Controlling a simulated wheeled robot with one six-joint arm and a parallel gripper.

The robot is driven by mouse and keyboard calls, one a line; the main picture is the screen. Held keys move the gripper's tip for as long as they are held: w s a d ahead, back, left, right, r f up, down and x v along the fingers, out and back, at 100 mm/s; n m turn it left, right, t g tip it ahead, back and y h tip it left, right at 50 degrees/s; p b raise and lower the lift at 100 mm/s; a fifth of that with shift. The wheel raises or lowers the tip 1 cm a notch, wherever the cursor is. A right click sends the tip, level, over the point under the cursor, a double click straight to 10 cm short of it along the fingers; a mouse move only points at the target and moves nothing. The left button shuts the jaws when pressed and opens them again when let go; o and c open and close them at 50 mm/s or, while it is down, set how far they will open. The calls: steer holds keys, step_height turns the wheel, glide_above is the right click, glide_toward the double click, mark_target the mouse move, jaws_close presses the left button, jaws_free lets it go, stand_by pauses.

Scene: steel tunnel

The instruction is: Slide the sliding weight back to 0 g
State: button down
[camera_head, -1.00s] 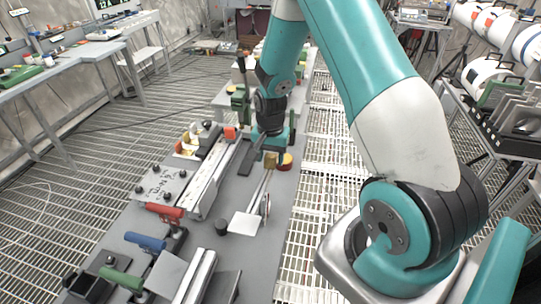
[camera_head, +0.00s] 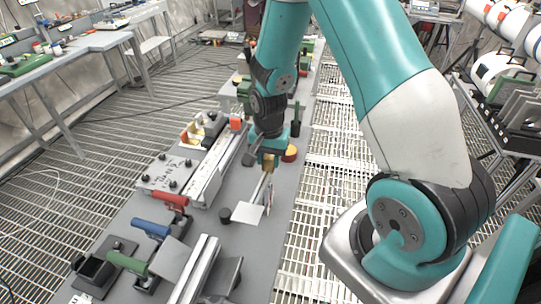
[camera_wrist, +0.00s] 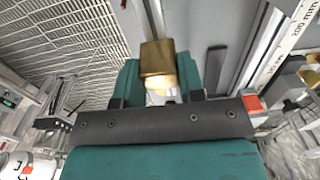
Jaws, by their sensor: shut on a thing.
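The brass sliding weight (camera_head: 269,161) sits on the thin beam (camera_head: 262,184) of a small balance. It also shows in the wrist view as a gold block (camera_wrist: 157,58) between my teal fingers. My gripper (camera_head: 268,152) comes down from above and is shut on this weight, at the far part of the visible beam. A pale square plate (camera_head: 247,214) is at the near end of the beam. An upright post (camera_head: 268,202) stands beside it. The beam's scale marks cannot be read, and my gripper hides its far end.
A round red and yellow thing (camera_head: 290,153) is close to the right of my gripper. A long metal rail (camera_head: 212,170) lies to the left. A small black cylinder (camera_head: 225,215) stands left of the plate. Red (camera_head: 171,199), blue (camera_head: 150,228) and green (camera_head: 128,263) handles line the bench's left side.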

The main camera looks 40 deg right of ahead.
mark_target(269, 159)
steer(key=c, duration=0.7)
jaws_free()
steer(key=shift+s+a, duration=0.1)
steer(key=shift+a, duration=0.1)
step_height(269, 159, up, 18)
steer(key=shift+f+b, duration=0.25)
steer(key=shift+b, duration=0.55)
steer(key=s+a+r+n+y, duration=0.1)
steer(key=s+a+r+n, duration=0.1)
steer(key=s+a+n, duration=0.4)
steer(key=s+a+r+n+y, duration=0.1)
steer(key=s+a+r+n, duration=0.1)
steer(key=s+a+n, duration=0.4)
steer(key=s+a+r+n+y, duration=0.1)
steer(key=s+a+n+y, duration=0.1)
steer(key=s+a+n, duration=0.4)
steer(key=shift+s+a+r, duration=0.2)
steer(key=shift+a, duration=0.2)
steer(key=shift+s+a+r, duration=0.15)
steer(key=shift+a+r, duration=0.05)
steer(key=shift+a, duration=0.15)
